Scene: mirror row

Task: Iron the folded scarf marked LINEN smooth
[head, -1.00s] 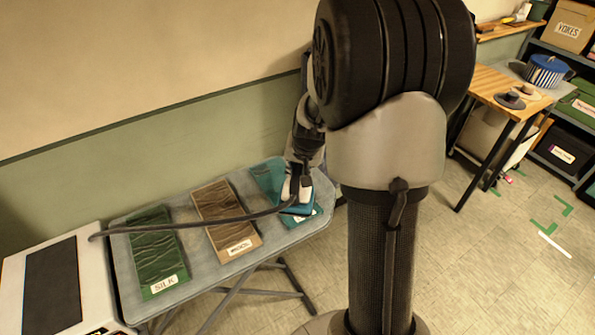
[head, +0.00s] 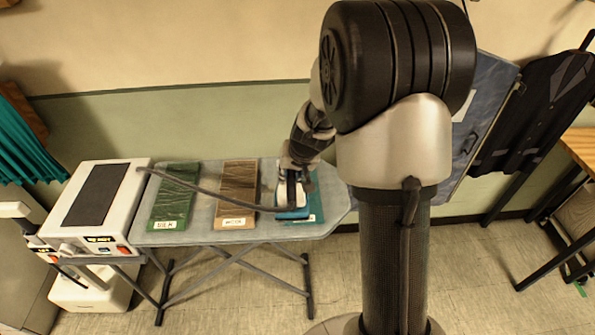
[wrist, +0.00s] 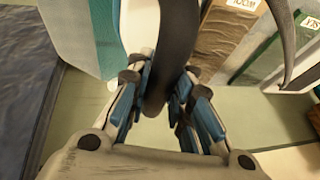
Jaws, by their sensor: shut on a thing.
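My gripper (head: 292,178) is shut on the dark handle (wrist: 165,60) of the iron. The iron (head: 291,212) has a blue lower edge and rests on or just above the teal folded scarf (head: 316,200) at the board's right end. The teal scarf also shows in the wrist view (wrist: 107,35). Its white label is too small and partly covered to read in the head view. The iron and gripper hide much of this scarf, so its creases there cannot be judged. The iron's grey cord crosses the board to the left.
A wrinkled green scarf marked SILK (head: 174,198) and a wrinkled brown scarf (head: 238,190) lie left on the grey ironing board (head: 206,205). A white station (head: 100,200) stands at its left end. A dark garment (head: 535,105) hangs at right.

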